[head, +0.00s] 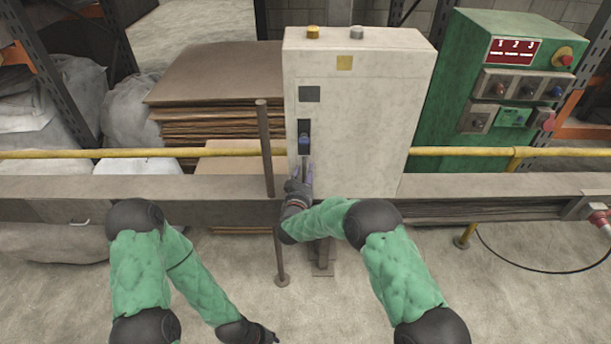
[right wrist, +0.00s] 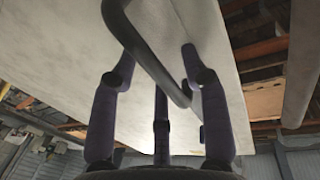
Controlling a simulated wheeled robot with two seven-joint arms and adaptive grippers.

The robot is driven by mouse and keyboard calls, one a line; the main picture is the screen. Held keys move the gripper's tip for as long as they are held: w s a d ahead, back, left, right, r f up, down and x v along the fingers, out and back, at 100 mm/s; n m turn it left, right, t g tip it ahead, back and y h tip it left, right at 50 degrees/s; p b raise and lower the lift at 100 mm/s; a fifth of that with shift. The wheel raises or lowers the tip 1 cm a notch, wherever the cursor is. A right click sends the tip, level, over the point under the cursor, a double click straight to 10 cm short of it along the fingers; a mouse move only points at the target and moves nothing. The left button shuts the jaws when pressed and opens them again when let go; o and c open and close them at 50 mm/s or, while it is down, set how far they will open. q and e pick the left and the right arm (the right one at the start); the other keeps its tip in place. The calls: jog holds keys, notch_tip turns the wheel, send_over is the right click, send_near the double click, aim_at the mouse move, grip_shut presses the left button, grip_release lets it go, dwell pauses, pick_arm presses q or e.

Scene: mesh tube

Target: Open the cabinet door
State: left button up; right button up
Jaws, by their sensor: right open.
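The pale grey cabinet (head: 365,120) stands upright in the middle of the head view, its door closed. A dark latch plate with a blue part (head: 304,138) is on the left side of its front. My right gripper (head: 301,178) is just below the latch, close to the cabinet front. In the right wrist view a dark bent handle bar (right wrist: 145,50) passes between the spread fingers of the right gripper (right wrist: 155,62). The fingers are open and not closed on it; contact is unclear. My left gripper (head: 264,336) is low at the bottom edge, partly cut off, away from the cabinet.
A brown post (head: 265,150) stands just left of the cabinet. A yellow rail (head: 130,153) and a grey beam (head: 150,190) run across. A green control box (head: 500,90) is at the right, stacked cardboard (head: 205,90) at the left.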

grip_shut()
jog(key=shift+s, duration=0.1)
